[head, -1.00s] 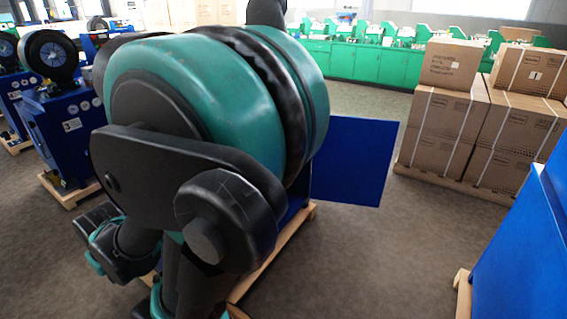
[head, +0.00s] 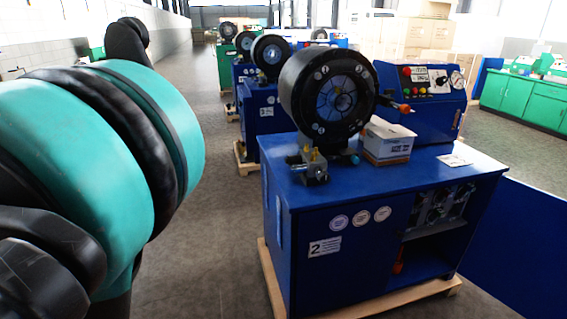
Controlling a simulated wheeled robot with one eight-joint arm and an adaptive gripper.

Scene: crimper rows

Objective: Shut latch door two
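The blue machine (head: 345,245) labelled 2 stands on a wooden pallet at the centre right of the head view. Its latch door (head: 520,250) is a flat blue panel swung wide open to the right, running out of the frame. The cabinet opening (head: 432,240) shows dark shelves and fittings inside. The number 2 label (head: 325,246) is on the closed front panel left of the opening. No latch or handle can be made out on the door. My arm fills the left side, apart from the machine; my gripper is not in view.
A round black crimper head (head: 328,92), a small white box (head: 387,140) and a control panel (head: 432,85) are on the machine top. The pallet (head: 275,275) sticks out below. More blue machines (head: 262,110) stand behind. Grey floor (head: 205,220) is clear between my arm and the machine.

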